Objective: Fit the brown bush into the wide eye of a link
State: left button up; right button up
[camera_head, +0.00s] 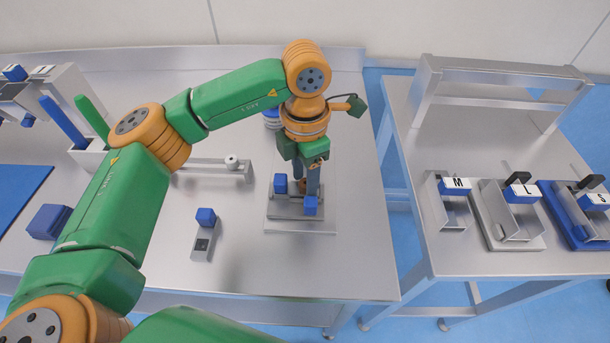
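My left gripper (304,182) points straight down over a grey fixture (285,211) with two blue blocks on it. A small brown piece, which looks like the brown bush (301,186), shows low between its grey fingers, just above or at the fixture. It is too small to tell whether the fingers press on it or whether it sits in an eye. The link is not clearly seen; the fingers and blue blocks hide much of the fixture's middle. My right gripper is not in view.
A small grey block with a blue top (206,217) stands left of the fixture. A grey bar stand (215,163) lies behind it. On the right table (470,262) are trays marked M (453,210), L (512,230) and S (572,225). The table's front right is clear.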

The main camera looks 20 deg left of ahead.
aim_at(305, 182)
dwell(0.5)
pick_arm(q)
notch_tip(305, 182, up, 7)
jog(key=shift+r, duration=0.1)
jog(key=shift+w, duration=0.1)
dwell(0.5)
